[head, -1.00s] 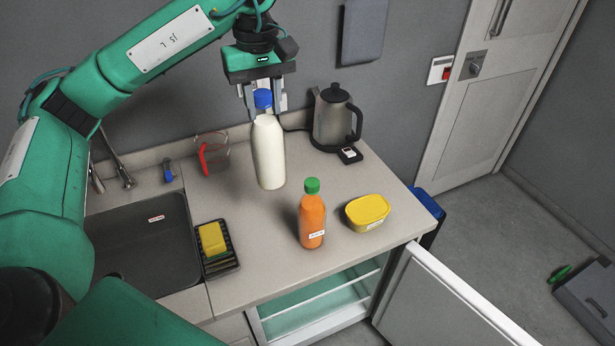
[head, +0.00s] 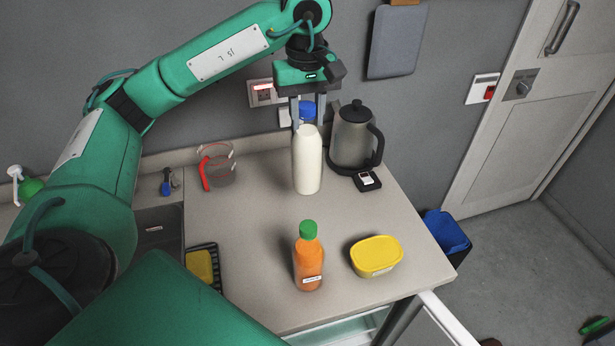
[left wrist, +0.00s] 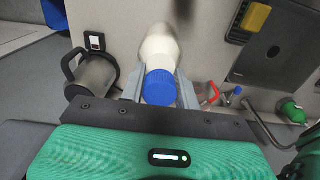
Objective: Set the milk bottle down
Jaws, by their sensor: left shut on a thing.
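The milk bottle (head: 307,163) is white with a blue cap and stands upright at the back of the counter (head: 250,235), left of the kettle. My left gripper (head: 308,112) points down from above and is shut on the bottle's neck, just under the cap. In the left wrist view the blue cap (left wrist: 160,87) sits between the two fingers, with the white body beyond it. The bottle's base looks to be at or very near the counter top; I cannot tell for sure whether it touches. My right gripper is not in view.
A dark kettle (head: 353,138) stands close to the right of the bottle. A measuring cup (head: 217,168) is to the left. An orange juice bottle (head: 309,262) and a yellow tub (head: 376,256) stand nearer the front. The counter between them is clear.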

